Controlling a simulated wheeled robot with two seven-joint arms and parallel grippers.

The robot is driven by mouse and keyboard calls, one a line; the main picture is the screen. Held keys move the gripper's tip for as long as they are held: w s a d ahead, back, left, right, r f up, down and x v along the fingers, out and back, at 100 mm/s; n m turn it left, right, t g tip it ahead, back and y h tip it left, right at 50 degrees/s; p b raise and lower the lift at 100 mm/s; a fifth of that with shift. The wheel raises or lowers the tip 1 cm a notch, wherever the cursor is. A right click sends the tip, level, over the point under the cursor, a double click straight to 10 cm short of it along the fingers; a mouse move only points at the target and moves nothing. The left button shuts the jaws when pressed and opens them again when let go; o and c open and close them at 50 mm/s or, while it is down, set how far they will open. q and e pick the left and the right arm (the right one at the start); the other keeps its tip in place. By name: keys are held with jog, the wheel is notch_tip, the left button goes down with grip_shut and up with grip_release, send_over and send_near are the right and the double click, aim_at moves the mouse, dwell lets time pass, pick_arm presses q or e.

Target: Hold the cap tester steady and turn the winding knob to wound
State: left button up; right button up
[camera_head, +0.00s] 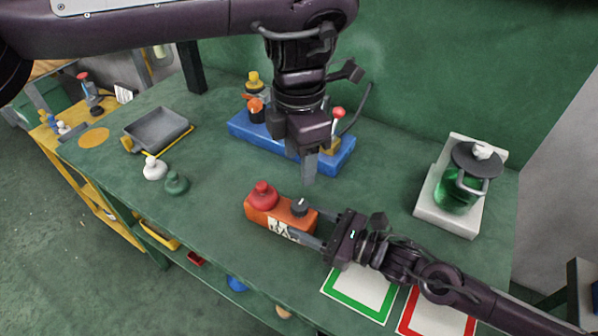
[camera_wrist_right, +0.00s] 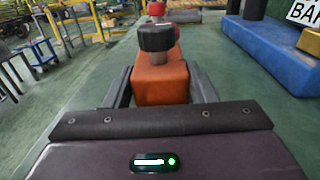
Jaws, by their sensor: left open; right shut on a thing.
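The cap tester is an orange box (camera_head: 268,217) on the green bench top, with a white label on its front side. A red domed cap (camera_head: 263,195) sits at its left end and a dark knob (camera_head: 299,207), likely the winding knob, at its right end. The knob's setting is too small to read. My right gripper (camera_head: 311,230) is shut on the tester's right end, with its fingers along both sides; the right wrist view shows the orange body (camera_wrist_right: 160,82) between them. My left gripper (camera_head: 308,168) is open, pointing down above and behind the dark knob, apart from it.
A blue base (camera_head: 258,137) with fittings stands behind the tester. A grey tray (camera_head: 156,128), a white bulb (camera_head: 154,169) and a green bulb (camera_head: 176,183) are at left. A green jar (camera_head: 455,193) stands on a white base at right. Green-framed (camera_head: 361,290) and red-framed (camera_head: 436,317) mats lie in front.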

dwell(0.4)
jog(key=o, duration=1.3)
